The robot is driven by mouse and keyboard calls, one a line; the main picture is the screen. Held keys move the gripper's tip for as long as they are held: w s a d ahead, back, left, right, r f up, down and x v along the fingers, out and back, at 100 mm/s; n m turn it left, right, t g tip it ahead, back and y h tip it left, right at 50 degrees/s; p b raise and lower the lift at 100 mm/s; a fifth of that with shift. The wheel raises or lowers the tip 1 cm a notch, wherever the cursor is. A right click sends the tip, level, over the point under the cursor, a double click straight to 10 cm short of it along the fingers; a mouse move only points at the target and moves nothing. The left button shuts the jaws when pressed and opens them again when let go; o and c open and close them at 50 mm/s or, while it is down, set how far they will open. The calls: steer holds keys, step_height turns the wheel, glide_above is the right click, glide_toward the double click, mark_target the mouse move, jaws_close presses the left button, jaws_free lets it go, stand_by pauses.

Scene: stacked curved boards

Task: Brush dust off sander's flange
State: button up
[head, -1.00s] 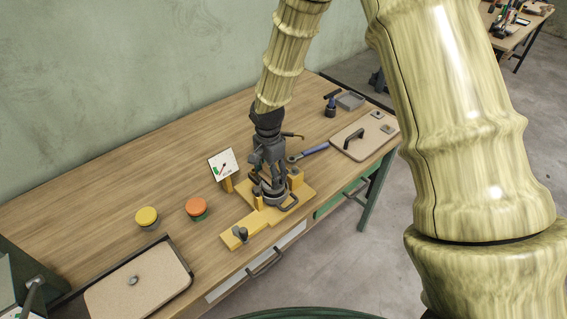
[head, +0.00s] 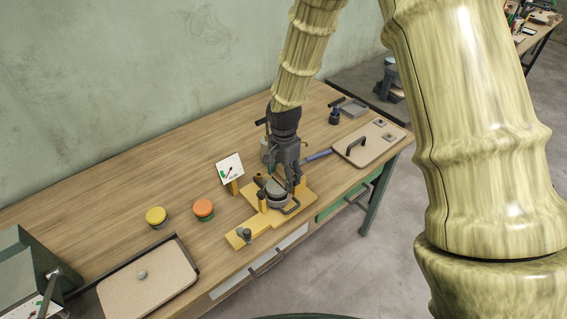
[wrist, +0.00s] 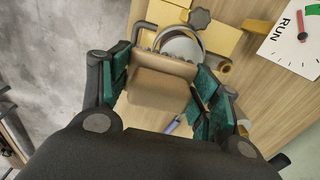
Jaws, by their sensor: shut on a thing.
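My gripper (head: 290,182) is above the right side of a yellow fixture (head: 246,232). In the wrist view its green-padded fingers (wrist: 158,92) are shut on a tan block-shaped brush (wrist: 160,85), which has a ragged, bristle-like far edge. A round grey metal part (head: 277,200), seemingly the sander's flange, sits on the fixture with a dark curved handle in front. In the wrist view the flange (wrist: 182,46) lies just beyond the brush and is partly hidden by it. I cannot tell whether the bristles touch it.
A card (head: 229,167) with a pointer stands behind the fixture. A yellow button (head: 156,216) and an orange button (head: 203,208) are to the left. A lidded tray (head: 150,282) lies front left, and a board with a handle (head: 368,146) lies right. Bare tabletop stretches behind the buttons.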

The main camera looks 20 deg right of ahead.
step_height(320, 180, up, 2)
steer(key=shift+w+a+r+p, duration=0.1)
steer(key=shift+r+p, duration=0.15)
steer(key=shift+p, duration=0.15)
steer(key=shift+r, duration=0.15)
